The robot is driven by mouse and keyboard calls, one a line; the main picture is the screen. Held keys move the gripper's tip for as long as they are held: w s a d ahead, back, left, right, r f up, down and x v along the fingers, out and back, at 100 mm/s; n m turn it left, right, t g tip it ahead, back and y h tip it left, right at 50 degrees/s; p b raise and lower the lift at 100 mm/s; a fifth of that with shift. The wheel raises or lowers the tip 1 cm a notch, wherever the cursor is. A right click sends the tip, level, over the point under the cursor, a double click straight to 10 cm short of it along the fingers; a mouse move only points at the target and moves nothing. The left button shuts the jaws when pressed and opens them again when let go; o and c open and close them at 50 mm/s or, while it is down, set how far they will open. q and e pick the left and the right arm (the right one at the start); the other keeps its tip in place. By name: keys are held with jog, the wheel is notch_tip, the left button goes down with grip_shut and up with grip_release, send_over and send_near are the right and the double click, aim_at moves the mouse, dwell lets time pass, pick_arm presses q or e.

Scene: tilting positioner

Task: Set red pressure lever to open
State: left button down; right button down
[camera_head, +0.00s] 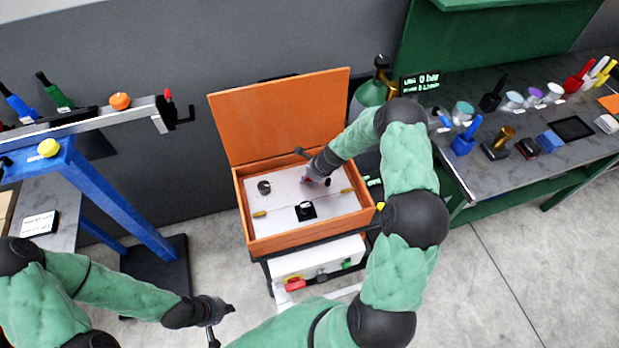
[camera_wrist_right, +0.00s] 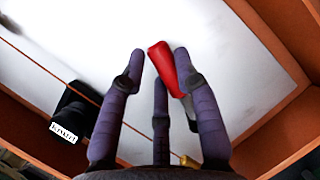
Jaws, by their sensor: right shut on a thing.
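The red lever (camera_wrist_right: 166,66) shows in the right wrist view, sloping between the purple-grey fingers of my right gripper (camera_wrist_right: 160,68). This gripper is shut on the lever. In the head view my right gripper (camera_head: 317,177) is over the right part of the white panel (camera_head: 283,222) inside the orange box, and it hides most of the lever. The lever's marked positions cannot be read. A green-lit display (camera_head: 421,81) behind the box reads 0 bar. My left gripper (camera_head: 218,322) is low at the left, away from the box, with fingers apart and empty.
The orange box (camera_head: 243,240) has its lid (camera_head: 281,112) raised at the back. A black knob (camera_head: 305,210) and a round grey fitting (camera_head: 264,187) are on the panel. A blue frame (camera_head: 112,209) stands left; a bench (camera_head: 478,168) with several tools stands right.

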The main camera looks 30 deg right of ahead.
jog(key=m+p, duration=0.1)
jog(key=w+d+m+h+p, duration=0.1)
jog(key=m+p, duration=0.1)
jog(key=w+m+p, duration=0.1)
jog(key=p, duration=0.1)
jog(key=shift+w+d+r+m+t+h, duration=0.15)
jog(key=shift+d+r+m+t+h, duration=0.15)
jog(key=shift+d+m+h, duration=0.1)
jog(key=shift+w+d+f+m+h+p, duration=0.1)
jog(key=shift+w+d+m+h+p, duration=0.1)
jog(key=shift+d+m+h+p, duration=0.3)
jog(key=shift+w+d+f+m+h+p, duration=0.1)
jog(key=shift+w+d+m+p, duration=0.1)
jog(key=shift+m+p, duration=0.35)
jog(key=shift+w+d+m+h, duration=0.3)
jog(key=shift+d+m+h, duration=0.3)
jog(key=shift+m, duration=0.75)
jog(key=shift+d, duration=0.15)
jog(key=c, duration=0.9)
grip_release()
jog(key=shift+f, duration=0.1)
jog(key=v, duration=1.2)
jog(key=shift+w, duration=0.15)
